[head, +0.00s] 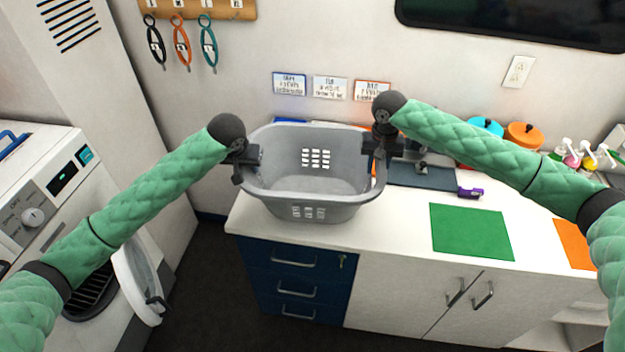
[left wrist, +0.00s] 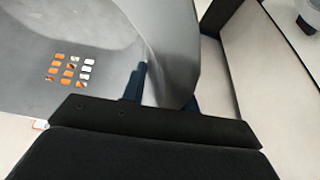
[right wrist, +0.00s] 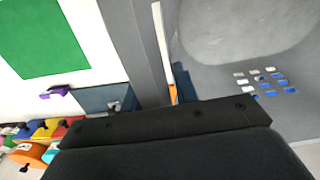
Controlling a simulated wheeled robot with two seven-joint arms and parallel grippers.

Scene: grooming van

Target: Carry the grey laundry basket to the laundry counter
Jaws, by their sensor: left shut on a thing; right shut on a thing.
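The grey laundry basket (head: 310,205) is upright and looks empty, at the left end of the white counter (head: 385,231). I cannot tell whether its base touches the counter or hangs just above it. My left gripper (head: 248,164) is shut on the basket's left rim. My right gripper (head: 378,150) is shut on its right rim. The basket wall also shows between the fingers in the left wrist view (left wrist: 165,50) and in the right wrist view (right wrist: 140,50). The basket hides part of the counter behind it.
A green mat (head: 470,232), a purple item (head: 469,193) and a dark tray (head: 425,175) lie right of the basket. Orange and blue pots (head: 524,135) stand further right. A washer with an open door (head: 138,283) is at the left. Label cards (head: 330,87) are on the wall.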

